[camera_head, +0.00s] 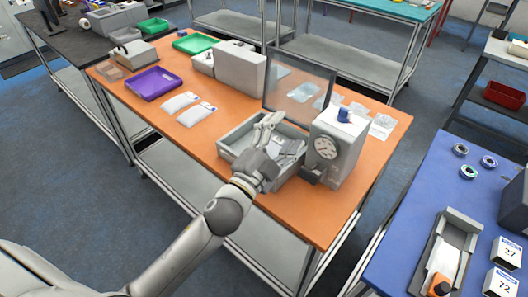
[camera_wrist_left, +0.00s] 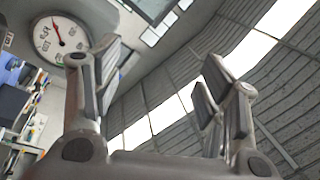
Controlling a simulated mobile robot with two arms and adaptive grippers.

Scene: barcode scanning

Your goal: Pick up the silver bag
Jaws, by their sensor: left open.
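Several silver-grey bags (camera_head: 291,148) lie in an open grey bin (camera_head: 230,152) on the orange table. I cannot tell their separate outlines well. My left gripper (camera_head: 268,124) is over the bin, left of the visible bags, and hides part of the bin's inside. In the left wrist view the two fingers of my left gripper (camera_wrist_left: 155,80) stand apart with nothing between them. That view points up toward the ceiling, so no bag shows there. My right gripper is not in view.
A grey machine with a round dial (camera_head: 326,147) stands close to the bin's right side. A dark framed panel (camera_head: 298,85) rises behind the bin. White packets (camera_head: 180,103) and a purple tray (camera_head: 153,83) lie to the left. The orange table's front strip is clear.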

